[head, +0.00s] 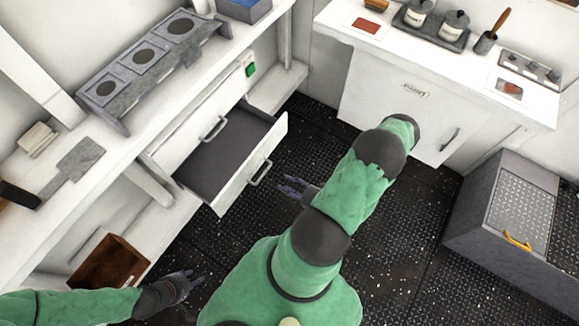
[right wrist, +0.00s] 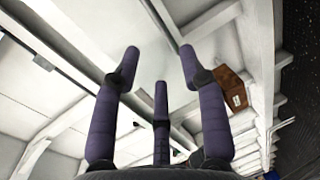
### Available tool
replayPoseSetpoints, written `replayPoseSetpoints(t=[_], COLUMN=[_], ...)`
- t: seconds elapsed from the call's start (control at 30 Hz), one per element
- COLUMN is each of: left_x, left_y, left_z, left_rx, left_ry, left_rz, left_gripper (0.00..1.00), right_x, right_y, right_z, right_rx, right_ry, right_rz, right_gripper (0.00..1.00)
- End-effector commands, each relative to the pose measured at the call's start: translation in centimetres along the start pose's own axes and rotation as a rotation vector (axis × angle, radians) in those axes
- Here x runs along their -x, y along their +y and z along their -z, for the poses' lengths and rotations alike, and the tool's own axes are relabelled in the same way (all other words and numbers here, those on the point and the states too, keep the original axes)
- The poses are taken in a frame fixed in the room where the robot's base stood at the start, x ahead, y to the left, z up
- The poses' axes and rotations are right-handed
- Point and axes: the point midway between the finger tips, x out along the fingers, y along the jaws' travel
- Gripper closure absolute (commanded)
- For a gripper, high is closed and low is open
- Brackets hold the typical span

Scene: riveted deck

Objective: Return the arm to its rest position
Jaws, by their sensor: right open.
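My right arm (head: 354,190) is green with dark joints and reaches out over the floor. My right gripper (head: 288,187) is beside the front of the open drawer (head: 222,150), partly behind my arm. In the right wrist view its purple fingers (right wrist: 160,75) are spread open with nothing between them. My left arm (head: 75,306) comes in low at the left. My left gripper (head: 196,279) is over the floor to the right of the brown wooden box, with its fingers apart and empty.
The white bench (head: 190,85) on the left carries a grey burner rack (head: 145,60). The brown box (head: 108,262) sits on the lower shelf. A white counter (head: 440,60) with pots is at the back right. A grey chest (head: 520,210) stands right. Dark floor is clear between.

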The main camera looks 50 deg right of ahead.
Motion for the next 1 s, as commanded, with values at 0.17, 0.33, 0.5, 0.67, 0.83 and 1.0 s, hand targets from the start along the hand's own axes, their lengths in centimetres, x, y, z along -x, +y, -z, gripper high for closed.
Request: replayPoseSetpoints(t=[0.17,0.33,0.5,0.67,0.83,1.0], left_x=[0.0,0.0,0.0,0.0,0.0,0.0], left_y=[0.0,0.0,0.0,0.0,0.0,0.0], left_z=[0.0,0.0,0.0,0.0,0.0,0.0], left_rx=[0.000,0.000,0.000,0.000,0.000,0.000], left_ry=[0.000,0.000,0.000,0.000,0.000,0.000], left_rz=[0.000,0.000,0.000,0.000,0.000,0.000], left_gripper=[0.60,0.60,0.60,0.60,0.60,0.60], right_x=[0.5,0.5,0.5,0.5,-0.1,-2.3], right_y=[0.0,0.0,0.0,0.0,0.2,1.1], right_z=[0.0,0.0,0.0,0.0,1.1,7.4], right_rx=[0.000,0.000,0.000,0.000,0.023,0.177], right_ry=[0.001,0.001,0.001,0.001,0.053,0.360], right_rz=[0.000,0.000,0.000,0.000,0.001,0.000], right_gripper=[0.57,0.57,0.57,0.57,0.57,0.57])
